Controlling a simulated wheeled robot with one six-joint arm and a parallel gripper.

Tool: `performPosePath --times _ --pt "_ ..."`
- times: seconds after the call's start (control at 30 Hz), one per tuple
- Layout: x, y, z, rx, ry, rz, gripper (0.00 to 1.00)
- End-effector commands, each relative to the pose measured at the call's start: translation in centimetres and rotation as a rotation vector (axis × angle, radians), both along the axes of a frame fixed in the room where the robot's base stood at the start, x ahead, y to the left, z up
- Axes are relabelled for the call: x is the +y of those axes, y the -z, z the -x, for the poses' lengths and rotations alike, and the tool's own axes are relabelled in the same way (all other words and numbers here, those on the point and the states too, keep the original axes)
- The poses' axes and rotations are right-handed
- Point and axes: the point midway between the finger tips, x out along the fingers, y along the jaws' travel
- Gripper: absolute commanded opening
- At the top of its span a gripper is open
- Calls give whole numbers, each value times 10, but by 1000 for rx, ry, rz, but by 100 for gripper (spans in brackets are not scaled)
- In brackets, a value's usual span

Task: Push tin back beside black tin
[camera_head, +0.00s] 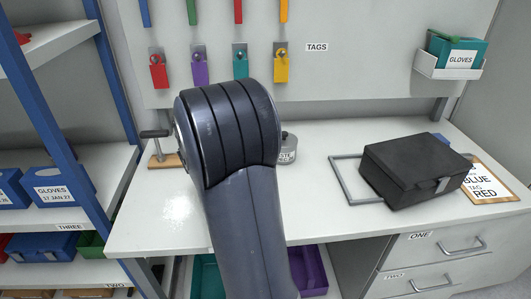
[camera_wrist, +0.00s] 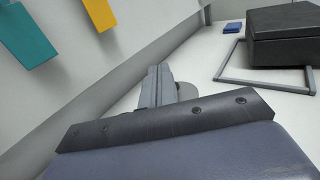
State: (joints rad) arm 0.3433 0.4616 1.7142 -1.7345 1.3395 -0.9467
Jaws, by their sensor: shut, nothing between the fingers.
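A grey tin (camera_head: 288,150) with a pale label stands on the white bench in the head view, partly hidden behind my arm. In the wrist view a round grey top (camera_wrist: 188,91), likely the same tin, shows just right of my gripper (camera_wrist: 159,72). My gripper is shut and empty, low by the bench near the back wall. Whether it touches the tin I cannot tell. In the head view my arm hides the gripper. No black tin shows clearly; a black case (camera_head: 414,171) with a latch lies on the bench to the right.
A grey rectangular frame (camera_head: 346,190) lies beside and partly under the case. A clipboard (camera_head: 490,184) is at the right. A clamp-like tool on a wooden base (camera_head: 163,161) stands at the left. Coloured tags (camera_head: 240,68) hang on the back panel. The front left bench is clear.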

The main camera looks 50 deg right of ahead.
Motion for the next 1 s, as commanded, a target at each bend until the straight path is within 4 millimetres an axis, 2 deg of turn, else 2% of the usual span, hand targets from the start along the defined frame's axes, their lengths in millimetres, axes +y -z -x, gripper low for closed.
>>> performPosePath --times 0.03,0.3,0.5,0.57,0.7,1.0 --pt "7 7 -1 4 -3 -1 0" --pt "4 69 -1 7 -1 -1 0" --pt "4 98 0 4 0 -1 0" --pt "4 104 0 3 0 0 0" --pt "-5 100 1 -1 1 0 0" --pt "-6 100 0 0 0 0 0"
